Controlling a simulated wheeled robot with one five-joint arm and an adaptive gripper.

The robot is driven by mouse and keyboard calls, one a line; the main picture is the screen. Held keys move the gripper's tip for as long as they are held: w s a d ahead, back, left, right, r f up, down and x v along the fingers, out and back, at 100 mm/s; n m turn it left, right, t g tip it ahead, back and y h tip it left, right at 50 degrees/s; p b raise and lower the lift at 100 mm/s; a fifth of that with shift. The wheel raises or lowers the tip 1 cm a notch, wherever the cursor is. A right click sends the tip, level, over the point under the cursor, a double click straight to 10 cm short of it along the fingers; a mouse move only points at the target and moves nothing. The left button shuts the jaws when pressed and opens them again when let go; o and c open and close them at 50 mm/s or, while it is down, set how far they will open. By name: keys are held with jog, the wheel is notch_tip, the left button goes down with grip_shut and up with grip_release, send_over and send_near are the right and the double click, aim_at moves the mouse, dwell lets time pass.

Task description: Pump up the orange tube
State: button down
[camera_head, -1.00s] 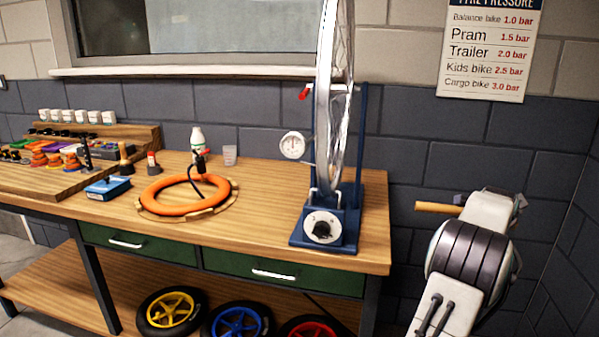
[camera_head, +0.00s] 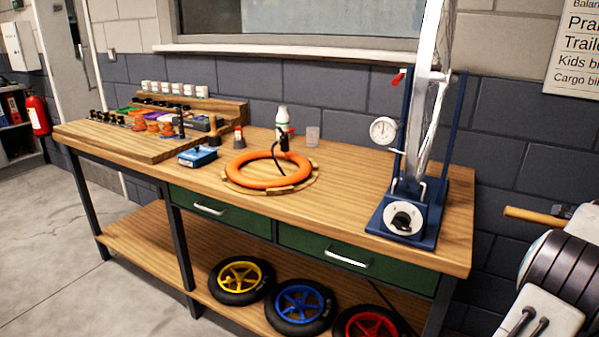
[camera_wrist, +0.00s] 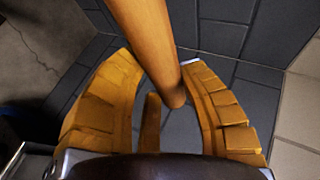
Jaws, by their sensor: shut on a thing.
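The orange tube (camera_head: 268,170) lies flat as a ring on a round wooden rest (camera_head: 312,184) in the middle of the bench. The rod also shows in the head view (camera_head: 537,216), sticking out left from my arm, right of the bench and away from the tube.
A blue wheel stand (camera_head: 428,215) with a dial gauge (camera_head: 383,130) stands at the bench's right end. A stepped wooden rack (camera_head: 110,140) fills the left end. Wheels lie on the lower shelf (camera_head: 175,255).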

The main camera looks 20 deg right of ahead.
notch_tip(320, 180, down, 26)
jog(key=b, duration=2)
jog(key=shift+w, duration=0.15)
jog(key=shift+d+r, duration=0.1)
jog(key=shift+r, duration=0.1)
jog(key=c, duration=0.7)
grip_release()
jog(key=shift+f, duration=0.2)
